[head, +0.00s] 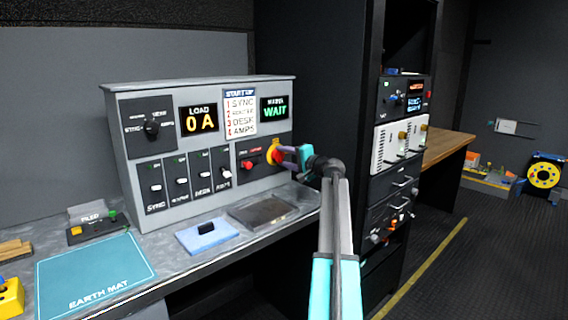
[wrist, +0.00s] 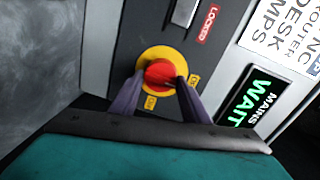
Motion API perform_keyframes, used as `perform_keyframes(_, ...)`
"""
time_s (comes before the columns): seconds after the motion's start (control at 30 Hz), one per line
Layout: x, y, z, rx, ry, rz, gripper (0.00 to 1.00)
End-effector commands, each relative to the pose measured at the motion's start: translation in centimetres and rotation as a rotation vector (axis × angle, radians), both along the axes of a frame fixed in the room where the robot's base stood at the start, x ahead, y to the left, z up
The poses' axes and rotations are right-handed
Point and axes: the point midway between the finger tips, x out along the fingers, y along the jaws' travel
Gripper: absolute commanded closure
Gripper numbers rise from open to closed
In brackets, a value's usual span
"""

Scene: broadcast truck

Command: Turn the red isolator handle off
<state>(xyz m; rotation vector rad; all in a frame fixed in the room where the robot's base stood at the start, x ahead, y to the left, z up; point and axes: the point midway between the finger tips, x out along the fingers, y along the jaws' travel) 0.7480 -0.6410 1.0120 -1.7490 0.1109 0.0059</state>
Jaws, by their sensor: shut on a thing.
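The red isolator handle (head: 277,157) sits on a yellow round plate (head: 271,145) at the right end of the grey console's front panel. In the wrist view the red handle (wrist: 160,73) is between my two purple fingers, on its yellow plate (wrist: 158,54). My gripper (head: 285,155) is shut on the handle; in the wrist view the fingers (wrist: 158,85) press on both sides of it. Two small yellow labels (wrist: 150,102) lie beside the plate, too small to read surely. The fingers hide part of the handle and plate.
The console (head: 212,135) shows LOAD 0 A (head: 199,120) and MAINS WAIT (head: 274,108). A red LOCKED label (wrist: 209,24) is near the isolator. A blue pad (head: 208,236) and dark plate (head: 263,212) lie on the bench below.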

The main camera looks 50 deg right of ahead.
Motion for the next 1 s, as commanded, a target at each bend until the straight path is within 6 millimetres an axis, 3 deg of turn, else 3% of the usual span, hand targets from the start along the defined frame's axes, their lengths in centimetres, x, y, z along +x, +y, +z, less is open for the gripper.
perform_keyframes(0.53,0.03,-0.06,0.4,-0.033,-0.003,-0.003,0.81)
perform_keyframes(0.57,0.04,-0.06,0.39,-0.032,-0.003,-0.003,0.57)
perform_keyframes(0.67,0.04,-0.04,0.34,-0.031,-0.002,-0.002,0.41)
perform_keyframes(1.0,-0.03,0.07,0.12,-0.029,0.001,0.0,0.41)
